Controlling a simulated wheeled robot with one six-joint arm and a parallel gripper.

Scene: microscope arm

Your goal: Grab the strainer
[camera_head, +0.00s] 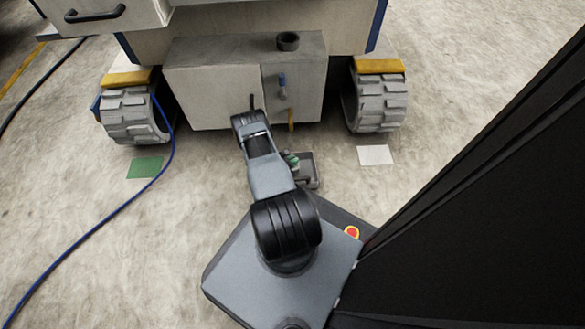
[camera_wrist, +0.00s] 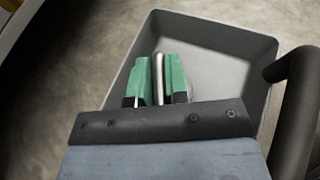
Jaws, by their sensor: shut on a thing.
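My gripper (camera_wrist: 157,62) has two green fingers, shut on a slim pale metal piece that I take for the strainer (camera_wrist: 159,80). Only this narrow upright part shows between the fingers; the rest is hidden. In the wrist view the fingers stand over or inside a grey tray (camera_wrist: 248,42) with sloping walls. In the head view my gripper (camera_head: 291,159) is low, beside my forearm and at the same small grey tray (camera_head: 311,181) on the floor in front of the machine. I cannot tell whether the strainer touches the tray.
A dark curved bar (camera_wrist: 295,115) is close at the right. A blue cable (camera_head: 92,236) crosses the floor.

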